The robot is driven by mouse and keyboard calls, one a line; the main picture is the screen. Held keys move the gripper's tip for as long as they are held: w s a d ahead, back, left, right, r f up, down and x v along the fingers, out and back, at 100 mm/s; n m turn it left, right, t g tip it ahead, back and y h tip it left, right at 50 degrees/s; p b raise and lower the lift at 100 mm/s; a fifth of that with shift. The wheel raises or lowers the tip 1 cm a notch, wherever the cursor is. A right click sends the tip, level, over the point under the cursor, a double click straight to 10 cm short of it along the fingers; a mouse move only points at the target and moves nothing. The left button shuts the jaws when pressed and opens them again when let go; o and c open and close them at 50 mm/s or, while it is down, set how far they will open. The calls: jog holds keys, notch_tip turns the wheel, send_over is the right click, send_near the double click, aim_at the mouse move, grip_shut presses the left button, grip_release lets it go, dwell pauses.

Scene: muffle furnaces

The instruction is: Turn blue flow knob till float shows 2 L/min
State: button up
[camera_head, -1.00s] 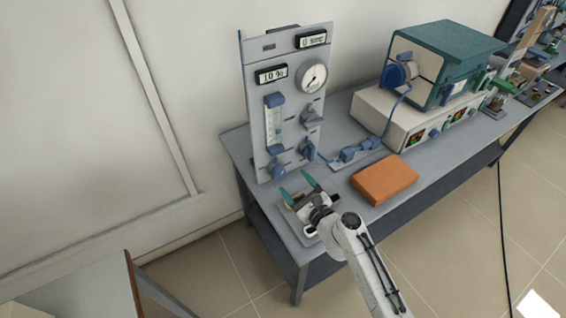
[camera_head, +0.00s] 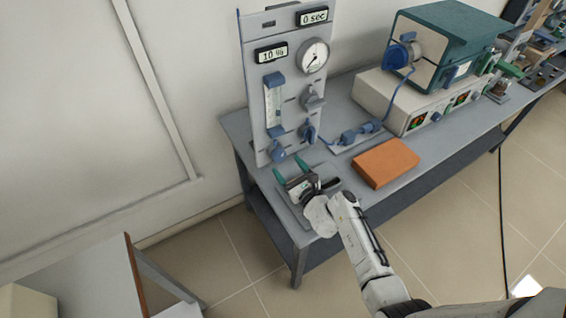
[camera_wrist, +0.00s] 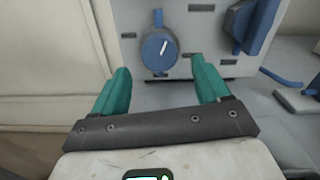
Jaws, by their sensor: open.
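The blue flow knob (camera_head: 277,152) is at the lower left of the upright grey panel, below the flow tube (camera_head: 273,106). In the wrist view the knob (camera_wrist: 159,51) is round with a white pointer mark tilted slightly right of upright. My gripper (camera_head: 291,170) is open and empty, in front of and just below the knob, its green fingers pointing at the panel. In the wrist view the fingertips (camera_wrist: 160,70) stand left and right of the knob, apart from it. The float is too small to read.
The panel also carries a dial gauge (camera_head: 314,56), a "10 %" display (camera_head: 271,56), a "0 sec" display (camera_head: 314,17) and another blue knob (camera_head: 307,132) to the right. An orange block (camera_head: 386,162) and a teal furnace (camera_head: 450,45) stand on the bench to the right.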

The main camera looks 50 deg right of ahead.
aim_at(281, 159)
jog(key=shift+x, duration=1.9)
